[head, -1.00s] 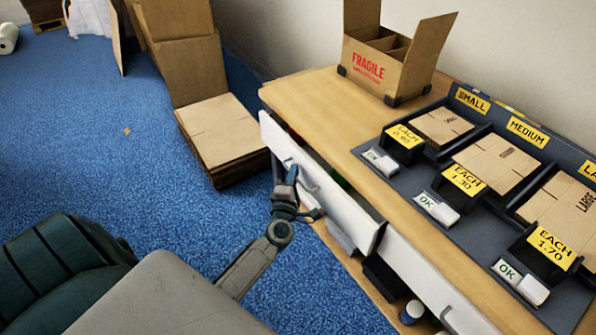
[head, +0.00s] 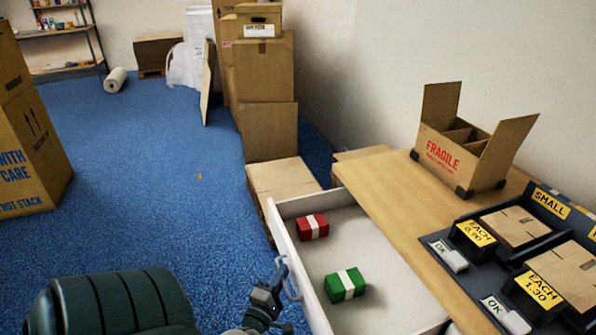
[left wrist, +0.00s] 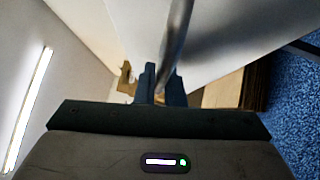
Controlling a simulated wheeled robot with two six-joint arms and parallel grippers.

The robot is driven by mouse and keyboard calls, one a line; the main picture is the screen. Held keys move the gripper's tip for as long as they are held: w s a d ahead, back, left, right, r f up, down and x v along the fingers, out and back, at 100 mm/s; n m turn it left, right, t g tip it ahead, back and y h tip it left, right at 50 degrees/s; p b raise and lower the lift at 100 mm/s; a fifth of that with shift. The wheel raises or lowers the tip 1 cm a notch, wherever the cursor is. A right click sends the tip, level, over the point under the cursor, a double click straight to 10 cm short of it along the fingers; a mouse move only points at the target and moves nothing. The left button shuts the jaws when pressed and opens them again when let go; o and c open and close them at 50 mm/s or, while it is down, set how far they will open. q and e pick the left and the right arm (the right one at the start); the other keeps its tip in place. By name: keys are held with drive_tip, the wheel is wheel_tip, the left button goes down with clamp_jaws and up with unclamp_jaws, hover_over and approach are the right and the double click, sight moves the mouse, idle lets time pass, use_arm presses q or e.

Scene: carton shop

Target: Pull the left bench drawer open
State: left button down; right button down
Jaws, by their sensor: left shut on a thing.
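The left bench drawer (head: 385,270) stands well out from the bench, its inside in plain view. A red block with a white band (head: 312,227) and a green block with a white band (head: 345,285) lie in it. My left gripper (head: 281,284) is at the outer side of the white drawer front, shut on the drawer handle (head: 292,281). In the left wrist view the fingers (left wrist: 163,85) close around the grey handle bar (left wrist: 178,40). My right gripper is in neither view.
The wooden bench top (head: 390,185) carries a FRAGILE carton (head: 450,155) and the priced carton rack (head: 470,245). Flat cardboard (head: 280,182) is stacked on the floor beyond the drawer.

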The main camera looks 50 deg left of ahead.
use_arm(q)
drive_tip(key=shift+s+a, duration=0.3)
drive_tip(key=shift+s, duration=0.4)
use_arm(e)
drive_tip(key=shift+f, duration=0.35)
use_arm(q)
drive_tip(key=shift+f, duration=0.1)
drive_tip(key=c, duration=1.8)
unclamp_jaws()
